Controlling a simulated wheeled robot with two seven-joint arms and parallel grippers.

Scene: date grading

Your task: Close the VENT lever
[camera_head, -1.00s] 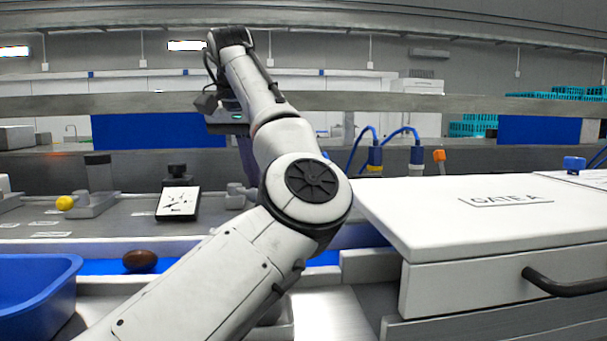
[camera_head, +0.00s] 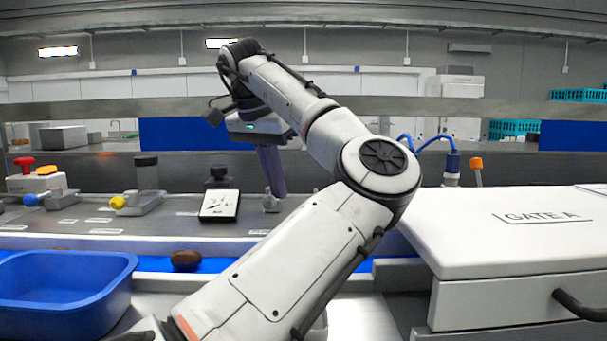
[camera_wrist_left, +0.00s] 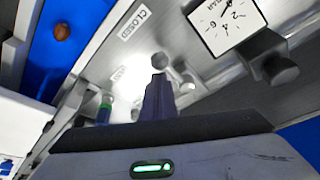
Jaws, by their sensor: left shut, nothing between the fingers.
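My left gripper (camera_head: 272,192) reaches down over the steel panel, just right of the white dial plate (camera_head: 220,205). Its dark fingers (camera_wrist_left: 156,95) are shut and empty. A grey metal lever part (camera_head: 271,203) shows at the fingertips; in the left wrist view its round grey end (camera_wrist_left: 160,61) is just beyond them. I cannot tell whether they touch. A green-banded handle (camera_wrist_left: 104,110) shows left of the fingers, partly hidden by the gripper body. A CLOSED label (camera_wrist_left: 132,25) lies on the panel; a fainter label nearby is unreadable. My right gripper is not in view.
A yellow-knobbed lever (camera_head: 118,202) and a blue-knobbed lever (camera_head: 32,199) stand left of the dial. A blue bin (camera_head: 100,300) and a brown date (camera_head: 186,260) on the blue belt are in front. The white GATE A box (camera_head: 480,250) fills the right.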

